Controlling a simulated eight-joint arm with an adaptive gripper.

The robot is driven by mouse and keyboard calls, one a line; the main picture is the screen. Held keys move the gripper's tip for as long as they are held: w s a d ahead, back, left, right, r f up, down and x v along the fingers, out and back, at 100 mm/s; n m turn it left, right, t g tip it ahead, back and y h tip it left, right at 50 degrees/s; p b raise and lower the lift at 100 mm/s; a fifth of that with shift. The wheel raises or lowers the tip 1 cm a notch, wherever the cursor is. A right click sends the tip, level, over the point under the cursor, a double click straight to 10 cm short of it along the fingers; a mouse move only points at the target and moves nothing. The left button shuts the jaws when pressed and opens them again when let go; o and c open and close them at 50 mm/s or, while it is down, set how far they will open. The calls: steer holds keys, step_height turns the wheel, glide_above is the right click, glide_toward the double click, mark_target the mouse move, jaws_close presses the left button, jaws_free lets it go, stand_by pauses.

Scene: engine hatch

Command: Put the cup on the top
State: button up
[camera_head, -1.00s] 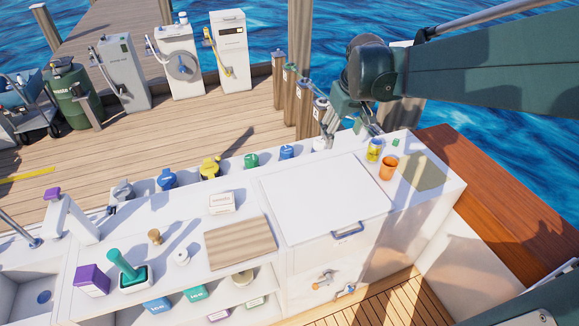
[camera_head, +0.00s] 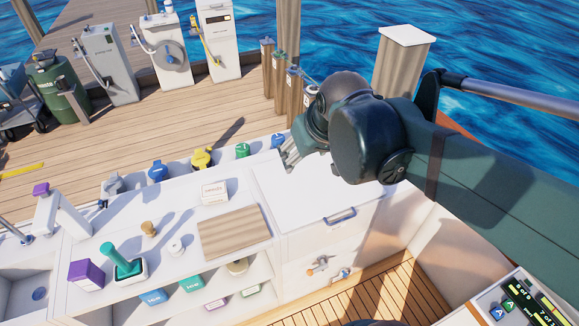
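The orange cup seen before at the right end of the white counter is now hidden behind my arm. My gripper (camera_head: 290,155) hangs over the back left part of the large white hatch lid (camera_head: 300,200). Its grey fingers are small and partly covered by my dark wrist, so I cannot tell whether they are open or hold anything. The lid lies flat and closed, with a blue-grey handle (camera_head: 340,216) at its front edge.
A wooden board (camera_head: 233,232) and a white labelled box (camera_head: 214,193) lie left of the lid. A teal brush (camera_head: 121,260) and a purple box (camera_head: 86,275) stand further left. Several coloured caps, including a yellow one (camera_head: 202,158), line the back edge.

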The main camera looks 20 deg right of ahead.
steer(key=s+a+f+t, duration=0.1)
steer(key=s+a+f, duration=0.1)
steer(key=s+a, duration=0.2)
steer(key=shift+s+a+y, duration=0.3)
steer(key=shift+s+a, duration=0.05)
steer(key=shift+s, duration=0.45)
